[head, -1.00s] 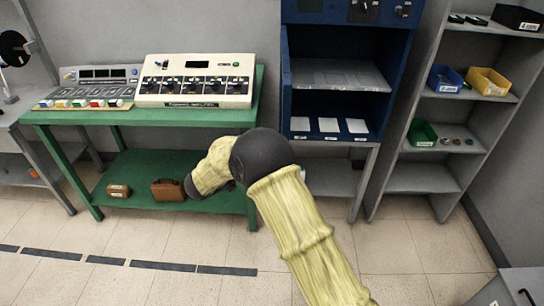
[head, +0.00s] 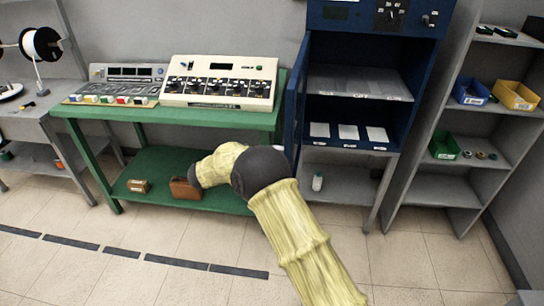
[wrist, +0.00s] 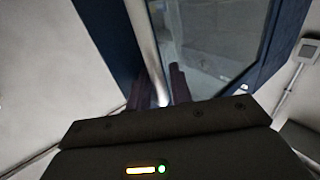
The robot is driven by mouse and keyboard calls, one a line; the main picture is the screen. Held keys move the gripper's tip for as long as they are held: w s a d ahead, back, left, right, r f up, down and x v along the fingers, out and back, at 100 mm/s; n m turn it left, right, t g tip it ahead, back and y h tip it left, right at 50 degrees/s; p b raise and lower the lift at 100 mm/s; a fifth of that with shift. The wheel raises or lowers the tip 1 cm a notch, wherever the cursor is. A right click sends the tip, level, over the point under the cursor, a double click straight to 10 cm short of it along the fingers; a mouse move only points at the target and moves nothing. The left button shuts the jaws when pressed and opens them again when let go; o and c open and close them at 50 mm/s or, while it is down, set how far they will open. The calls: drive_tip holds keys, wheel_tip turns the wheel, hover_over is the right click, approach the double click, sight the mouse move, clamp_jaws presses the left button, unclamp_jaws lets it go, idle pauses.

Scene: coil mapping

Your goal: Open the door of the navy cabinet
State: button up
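The navy cabinet (head: 372,18) stands on a grey stand at the back, right of the green table. Its front is open and its shelves show. The navy door (head: 295,105) stands out from the left side, seen nearly edge-on in the head view. In the wrist view the door (wrist: 268,52) shows a navy frame around a glass pane, with a pale metal bar handle (wrist: 143,35). My gripper (wrist: 165,88) has its two dark fingers on either side of the handle's lower part and looks closed on it. In the head view my arm hides the gripper.
A green table (head: 180,115) with two control panels stands left of the cabinet. A grey shelf unit (head: 455,185) with small bins stands to its right. A small white bottle (head: 317,182) stands on the lower shelf below the cabinet. Open tiled floor lies in front.

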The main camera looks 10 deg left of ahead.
drive_tip(key=shift+o, duration=0.4)
drive_tip(key=shift+a+f, duration=0.1)
drive_tip(key=b+v, duration=0.2)
drive_tip(key=v, duration=1.5)
drive_tip(key=shift+s, duration=0.15)
drive_tip(key=shift+a, duration=0.15)
